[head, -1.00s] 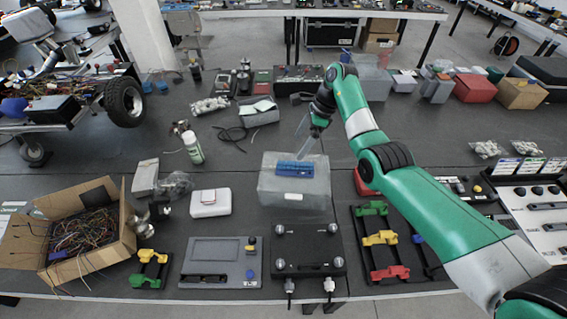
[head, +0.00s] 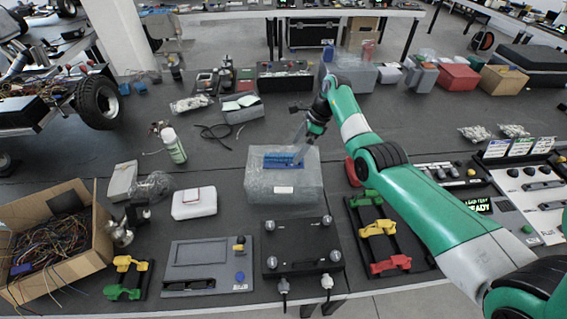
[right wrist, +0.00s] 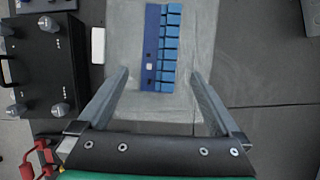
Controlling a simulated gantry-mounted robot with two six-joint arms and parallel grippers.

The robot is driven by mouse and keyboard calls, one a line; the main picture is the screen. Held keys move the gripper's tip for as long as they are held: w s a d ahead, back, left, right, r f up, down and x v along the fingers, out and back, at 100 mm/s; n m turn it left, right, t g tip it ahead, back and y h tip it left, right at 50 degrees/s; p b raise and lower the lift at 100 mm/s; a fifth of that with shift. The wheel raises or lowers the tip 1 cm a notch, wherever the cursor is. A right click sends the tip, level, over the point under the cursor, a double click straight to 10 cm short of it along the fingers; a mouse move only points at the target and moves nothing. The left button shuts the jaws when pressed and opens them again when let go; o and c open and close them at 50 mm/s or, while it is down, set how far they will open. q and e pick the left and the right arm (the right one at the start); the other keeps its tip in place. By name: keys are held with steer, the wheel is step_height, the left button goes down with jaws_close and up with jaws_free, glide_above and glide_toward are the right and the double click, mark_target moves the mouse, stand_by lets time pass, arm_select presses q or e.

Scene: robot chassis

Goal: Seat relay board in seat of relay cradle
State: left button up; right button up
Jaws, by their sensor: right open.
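The relay board (head: 283,160), a blue strip with a row of lighter blue relay blocks, lies on top of a grey box (head: 284,190). In the right wrist view the board (right wrist: 152,55) sits between and beyond my spread fingers, which do not visibly touch it. My right gripper (head: 299,149) is open and empty, just above the board's right end in the head view. Which fixture is the relay cradle is unclear; a black frame with green, yellow and red brackets (head: 378,229) stands right of the box. My left gripper is not in view.
A black box with knobs (head: 302,250) stands in front of the grey box, beside a grey panel (head: 207,266). A smaller green and yellow bracket frame (head: 128,278) and a wire-filled carton (head: 50,245) are left. Bare tabletop lies behind the grey box.

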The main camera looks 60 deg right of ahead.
mark_target(291, 159)
steer(key=b+x, duration=0.2)
steer(key=x, duration=0.3)
steer(key=shift+f+b, duration=0.1)
steer(key=shift+b, duration=0.25)
steer(key=c, duration=1.5)
steer(key=shift+r, duration=0.2)
